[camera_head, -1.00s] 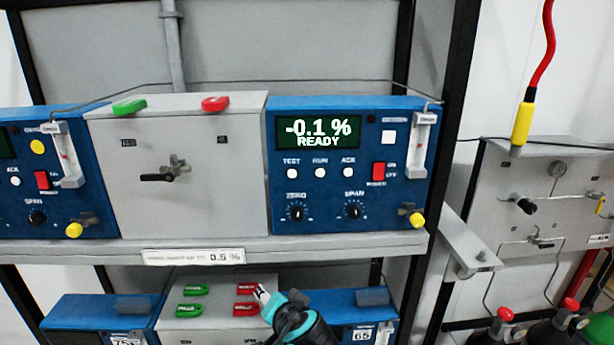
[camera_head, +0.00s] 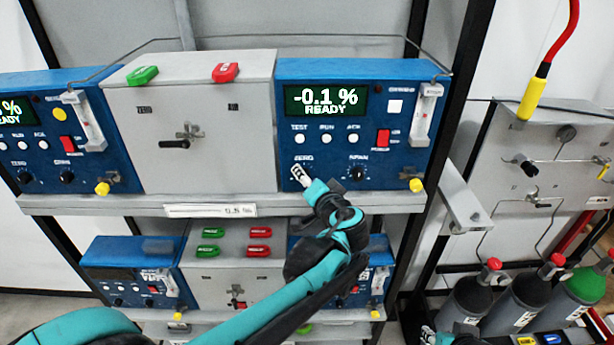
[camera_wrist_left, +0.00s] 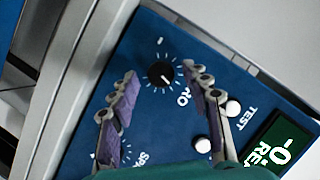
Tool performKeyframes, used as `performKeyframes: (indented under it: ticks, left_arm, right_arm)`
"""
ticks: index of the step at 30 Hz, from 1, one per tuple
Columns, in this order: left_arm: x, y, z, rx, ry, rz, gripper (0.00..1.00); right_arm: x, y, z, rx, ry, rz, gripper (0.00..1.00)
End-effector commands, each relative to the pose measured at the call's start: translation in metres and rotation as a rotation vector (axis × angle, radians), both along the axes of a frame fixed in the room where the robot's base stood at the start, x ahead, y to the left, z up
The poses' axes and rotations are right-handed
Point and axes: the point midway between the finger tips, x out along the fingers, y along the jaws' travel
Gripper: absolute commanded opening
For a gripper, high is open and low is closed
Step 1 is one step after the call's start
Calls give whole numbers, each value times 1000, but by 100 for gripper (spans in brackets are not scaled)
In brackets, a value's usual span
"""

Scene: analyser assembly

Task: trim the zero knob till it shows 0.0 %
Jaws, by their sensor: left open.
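The blue analyser (camera_head: 432,75) on the upper shelf has a lit display (camera_head: 325,101) reading -0.1 % READY. My left gripper (camera_head: 298,175) is in front of its ZERO knob and hides it in the head view. In the left wrist view the black zero knob (camera_wrist_left: 160,73) shows between the tips of the open left gripper (camera_wrist_left: 160,77). Its pointer mark is visible, and I cannot tell whether either finger touches it. The SPAN knob (camera_head: 357,174) is to the right. A small part of what seems my right gripper (camera_head: 429,335) shows at the bottom edge; its jaws are unclear.
A grey box (camera_head: 190,120) with green and red tags stands left of the analyser. A yellow-capped fitting (camera_head: 416,185) sticks out at its lower right. The shelf edge (camera_head: 120,207) runs just below. Gas cylinders (camera_head: 515,303) stand at the lower right.

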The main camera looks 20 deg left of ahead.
Motion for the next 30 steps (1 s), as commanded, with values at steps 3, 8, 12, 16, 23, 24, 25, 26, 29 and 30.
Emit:
performKeyframes:
  ticks: [3, 8, 12, 16, 23, 24, 25, 26, 29, 30]
  left_arm:
    - [4, 3, -1, 0, 0, 0, 48]
    - [4, 3, -2, 0, 0, 0, 48]
    - [4, 3, -2, 0, 0, 0, 27]
    - [4, 3, -2, -1, 1, -1, 0]
    - [4, 2, -6, 71, 21, -2, 0]
    - [5, 1, -7, 108, 30, -2, 0]
    - [5, 1, -7, 135, 39, -3, 0]
    - [5, 1, -7, 158, 45, -1, 0]
    - [4, 2, -6, 213, 61, -1, 0]
    - [4, 2, -5, 222, 64, -1, 0]
  right_arm:
    - [0, 0, 1, 0, 0, 0, 34]
    - [0, 0, 1, 0, 0, 0, 34]
    - [0, 0, 1, 0, 0, 0, 34]
    - [0, 0, 1, 0, 0, 0, 34]
    - [0, 0, -12, 0, 0, 0, 34]
    - [0, 0, -17, 0, 0, 0, 34]
    - [0, 0, -20, 0, 0, 0, 34]
    - [0, 0, -22, 0, 0, 0, 34]
    - [0, 0, -27, 0, 0, 0, 34]
    - [0, 0, -27, 0, 0, 0, 34]
